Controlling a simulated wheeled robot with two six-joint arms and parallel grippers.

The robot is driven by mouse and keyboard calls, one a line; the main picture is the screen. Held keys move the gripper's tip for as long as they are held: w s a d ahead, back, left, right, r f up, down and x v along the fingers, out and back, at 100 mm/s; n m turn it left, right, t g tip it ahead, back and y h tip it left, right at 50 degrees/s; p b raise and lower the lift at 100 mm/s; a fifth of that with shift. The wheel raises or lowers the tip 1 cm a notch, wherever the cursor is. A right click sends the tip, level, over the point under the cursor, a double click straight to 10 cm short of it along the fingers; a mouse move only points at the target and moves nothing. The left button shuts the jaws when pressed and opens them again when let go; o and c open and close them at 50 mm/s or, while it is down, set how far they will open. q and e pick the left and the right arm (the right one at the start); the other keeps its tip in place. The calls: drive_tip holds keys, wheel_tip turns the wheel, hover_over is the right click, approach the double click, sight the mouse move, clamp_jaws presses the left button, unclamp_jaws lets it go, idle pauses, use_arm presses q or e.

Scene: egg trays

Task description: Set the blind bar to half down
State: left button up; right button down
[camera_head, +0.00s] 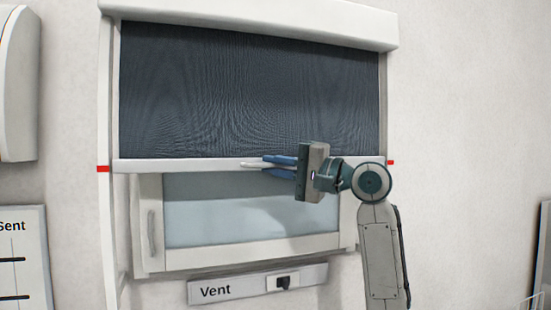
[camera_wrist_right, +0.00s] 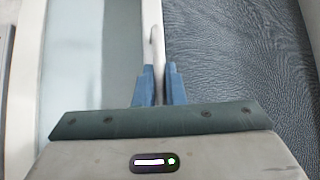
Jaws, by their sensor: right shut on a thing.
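The dark blind (camera_head: 250,85) hangs from a white housing, with its white bar (camera_head: 190,164) along the lower edge. The bar lies about level with the red marks, one on the left frame post (camera_head: 104,169) and one at the right (camera_head: 391,162). My right gripper (camera_head: 262,163) is shut on the bar, right of its middle. In the right wrist view, the blue fingers (camera_wrist_right: 159,85) sit on both sides of the bar (camera_wrist_right: 157,48), with the blind fabric (camera_wrist_right: 235,60) on the right. My left gripper is not in view.
Below the bar is a framed window (camera_head: 250,210) with a handle (camera_head: 152,232) on its left side. A "Vent" panel (camera_head: 240,286) with a black switch is under it. A board marked "Sent" (camera_head: 22,255) and a white box (camera_head: 18,85) are at the left wall.

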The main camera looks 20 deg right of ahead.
drive_tip(key=shift+f, duration=0.15)
drive_tip(key=c, duration=1.5)
unclamp_jaws()
drive_tip(key=shift+d, duration=0.1)
drive_tip(key=shift+s+d+f, duration=0.1)
drive_tip(key=shift+s+d, duration=0.1)
drive_tip(key=b+v, duration=0.4)
drive_tip(key=v, duration=0.6)
